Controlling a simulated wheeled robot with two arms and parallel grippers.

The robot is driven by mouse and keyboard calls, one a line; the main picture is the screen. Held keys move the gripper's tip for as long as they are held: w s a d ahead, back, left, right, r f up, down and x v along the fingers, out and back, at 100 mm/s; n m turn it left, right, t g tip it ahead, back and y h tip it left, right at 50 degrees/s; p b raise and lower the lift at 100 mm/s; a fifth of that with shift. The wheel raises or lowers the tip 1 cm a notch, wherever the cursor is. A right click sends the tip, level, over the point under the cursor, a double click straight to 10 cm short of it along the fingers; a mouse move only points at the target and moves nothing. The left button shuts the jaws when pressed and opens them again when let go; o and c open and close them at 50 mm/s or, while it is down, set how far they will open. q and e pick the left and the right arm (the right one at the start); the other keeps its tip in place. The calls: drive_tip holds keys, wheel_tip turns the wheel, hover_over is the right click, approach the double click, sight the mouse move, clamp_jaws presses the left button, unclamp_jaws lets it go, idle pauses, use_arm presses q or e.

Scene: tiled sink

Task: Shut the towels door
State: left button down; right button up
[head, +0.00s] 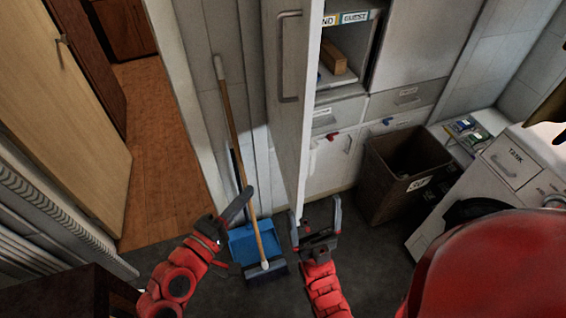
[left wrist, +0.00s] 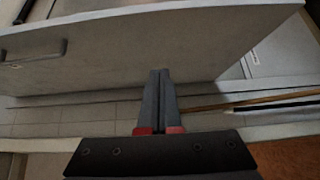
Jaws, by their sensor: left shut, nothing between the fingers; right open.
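The towels door is a tall pale grey panel (head: 289,125) with a long dark bar handle (head: 288,56). It stands open, swung out from the cabinet, in the head view's middle. In the left wrist view the door (left wrist: 150,50) fills the upper part, its handle (left wrist: 32,54) at left. My left gripper (head: 248,193) is shut and empty, left of the door; its closed fingers show in the left wrist view (left wrist: 160,75), overlapping the door's lower edge. I cannot tell whether they touch. My right gripper (head: 317,208) is open and empty near the door's bottom end.
The open cabinet has shelves labelled HAND and GUEST (head: 354,17) and a wooden block (head: 333,57). A broom (head: 236,135) and blue dustpan (head: 247,240) stand left of the door. A brown bin (head: 380,182) and white machine (head: 510,160) are at right. Floor shows between.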

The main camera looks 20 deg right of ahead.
use_arm(q)
drive_tip(key=p, duration=0.4)
approach(292, 156)
drive_tip(key=w, duration=0.3)
drive_tip(key=d+p, duration=0.2)
drive_tip(key=d, duration=0.2)
drive_tip(key=shift+d+r+p, duration=0.2)
drive_tip(key=shift+d+p, duration=0.05)
drive_tip(key=shift+p, duration=0.05)
drive_tip(key=shift+w+f, duration=0.15)
drive_tip(key=shift+w, duration=0.05)
